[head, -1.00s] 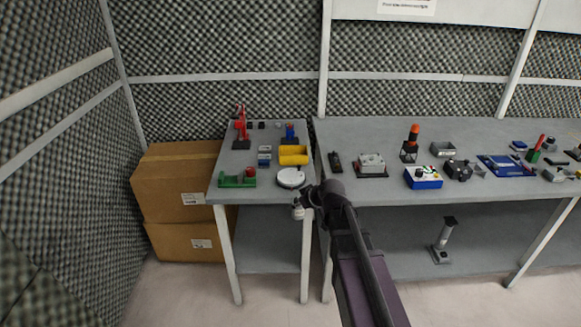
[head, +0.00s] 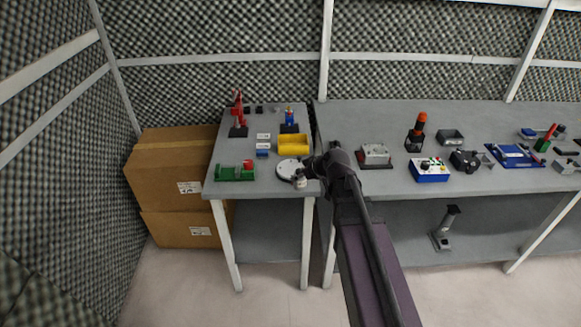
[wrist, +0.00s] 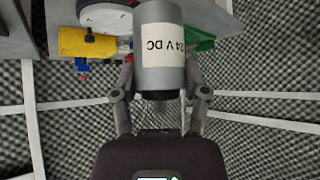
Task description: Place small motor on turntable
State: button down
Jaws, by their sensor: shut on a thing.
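The small motor (wrist: 161,50) is a grey cylinder with a white "24 V DC" label. My gripper (wrist: 160,90) is shut on it in the wrist view. In the head view the motor (head: 300,183) hangs from my gripper (head: 305,172) at the turntable's front right edge. The turntable (head: 287,167) is a round white disc at the front right of the small left table. The motor overlaps part of the disc in this view; I cannot tell if they touch. The turntable also shows at the top of the wrist view (wrist: 101,17).
On the small table, a green fixture (head: 235,173) stands left of the turntable and a yellow bin (head: 293,145) behind it. A red device (head: 238,115) is at the back. The long bench (head: 390,190) on the right holds a grey box (head: 375,154) and a blue control box (head: 429,170).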

jog(key=b, duration=0.1)
send_over(291, 168)
jog(key=s, duration=0.1)
jog(key=shift+s+d+f, duration=0.1)
jog(key=shift+d+f, duration=0.05)
jog(key=shift+f, duration=0.55)
jog(key=shift+w, duration=0.3)
jog(key=shift+w+f+b, duration=0.2)
jog(key=shift+f+b, duration=0.25)
jog(key=shift+b, duration=0.1)
jog(key=shift+w+f+b, duration=0.2)
jog(key=shift+f+b, duration=0.25)
jog(key=shift+b, duration=0.1)
jog(key=shift+f+b, duration=0.95)
jog(key=shift+f, duration=0.1)
jog(key=shift+c, duration=0.5)
grip_release()
